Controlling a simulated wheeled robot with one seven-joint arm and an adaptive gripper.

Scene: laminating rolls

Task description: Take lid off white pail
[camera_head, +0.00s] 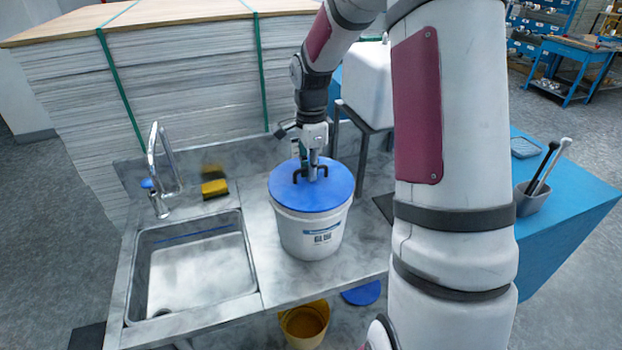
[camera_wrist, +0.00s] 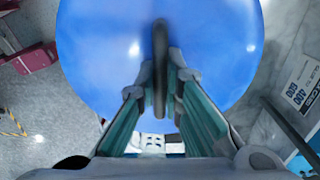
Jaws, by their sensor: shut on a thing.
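The white pail (camera_head: 311,236) stands upright on the steel counter, right of the sink, with a printed label on its side. Its round blue lid (camera_head: 338,187) covers the top and has a dark handle (camera_head: 324,168) standing at its middle. My gripper (camera_head: 311,176) reaches down from above and is shut on the handle. In the wrist view, the lid (camera_wrist: 100,50) fills most of the picture, and my gripper's fingers (camera_wrist: 161,78) close on both sides of the dark handle (camera_wrist: 160,45). Whether the lid is raised off the rim at all I cannot tell.
The sink (camera_head: 195,265) with its faucet (camera_head: 160,170) is left of the pail. A yellow and black sponge (camera_head: 214,182) lies behind it. Below the counter are a yellow bucket (camera_head: 305,322) and a blue disc (camera_head: 362,293). A grey cup (camera_head: 530,200) holds tools at right.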

